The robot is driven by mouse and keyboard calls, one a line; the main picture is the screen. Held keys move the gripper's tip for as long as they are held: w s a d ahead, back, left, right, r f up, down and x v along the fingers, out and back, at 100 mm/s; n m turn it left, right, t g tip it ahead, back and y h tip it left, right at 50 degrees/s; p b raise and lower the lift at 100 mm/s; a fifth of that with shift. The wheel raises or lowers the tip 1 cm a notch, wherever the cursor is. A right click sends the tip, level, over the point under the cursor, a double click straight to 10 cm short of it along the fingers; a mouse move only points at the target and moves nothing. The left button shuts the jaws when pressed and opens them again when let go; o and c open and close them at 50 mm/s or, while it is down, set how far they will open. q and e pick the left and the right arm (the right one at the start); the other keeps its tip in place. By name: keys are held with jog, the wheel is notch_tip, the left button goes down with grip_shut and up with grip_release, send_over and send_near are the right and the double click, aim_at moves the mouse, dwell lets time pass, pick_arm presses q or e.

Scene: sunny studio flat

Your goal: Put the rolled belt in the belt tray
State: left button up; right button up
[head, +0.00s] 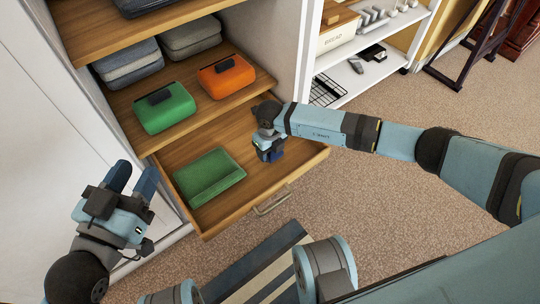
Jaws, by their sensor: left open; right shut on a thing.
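My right gripper (270,153) points down inside the open wooden drawer (228,141), over its right part. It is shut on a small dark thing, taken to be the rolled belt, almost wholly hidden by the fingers. I cannot tell whether it touches the drawer floor. A flat green piece (208,177) with a raised edge lies in the left part of the drawer, left of the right gripper; I cannot tell whether it is the belt tray. My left gripper (133,180) is open and empty, outside the drawer at the left.
A green pouch (164,107) and an orange pouch (226,76) sit on the shelf above the drawer. Grey folded items (128,62) lie behind them. A white shelf unit (345,92) stands to the right. A striped mat (250,268) lies on the carpet below the drawer handle (271,205).

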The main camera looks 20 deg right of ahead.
notch_tip(320, 180, down, 2)
jog(key=shift+f, duration=0.1)
jog(key=shift+f+b, duration=0.15)
jog(key=shift+b, duration=0.15)
jog(key=shift+f, duration=0.1)
jog(key=o, duration=0.9)
pick_arm(q)
jog(key=shift+w+a+r+m+t, duration=0.2)
jog(key=shift+w+m+t, duration=0.15)
jog(key=shift+m, duration=0.15)
